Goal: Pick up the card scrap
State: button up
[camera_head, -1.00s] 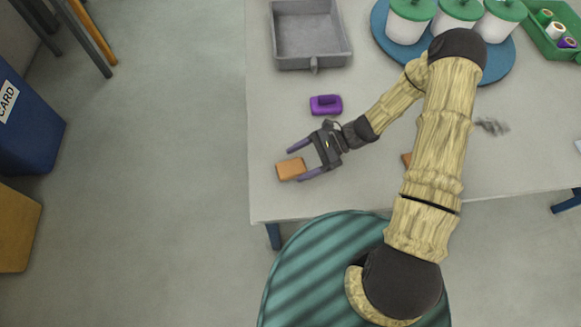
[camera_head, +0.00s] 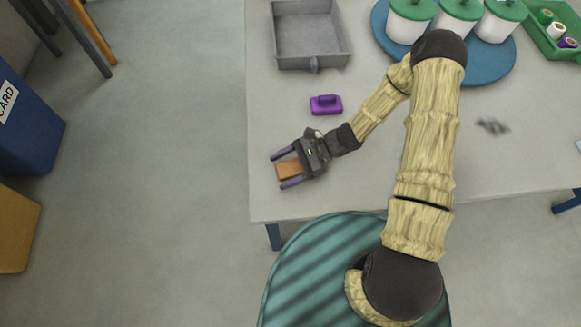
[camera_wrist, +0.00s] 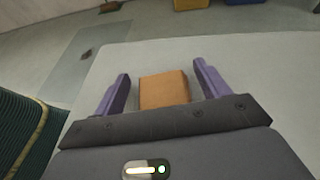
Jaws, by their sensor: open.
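The card scrap (camera_head: 289,170) is a small orange-brown block lying on the grey table near its front left corner. My gripper (camera_head: 281,170) is open, with its two purple fingers on either side of the scrap. In the wrist view the scrap (camera_wrist: 164,90) lies between the fingers of my gripper (camera_wrist: 162,82), with a gap on each side. The gap on its right looks wider than the one on its left.
A purple object (camera_head: 326,105) lies behind my gripper. A grey tray (camera_head: 313,62) stands farther back. White pots with green lids stand on a blue round tray (camera_head: 490,75). A blue bin (camera_head: 35,125) marked CARD stands on the floor left of the table (camera_head: 380,190).

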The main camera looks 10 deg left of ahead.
aim_at(284, 170)
jog(key=c, duration=1)
jog(key=shift+o, duration=0.2)
jog(key=shift+r, duration=0.15)
notch_tip(284, 170, up, 10)
jog(key=p, duration=0.2)
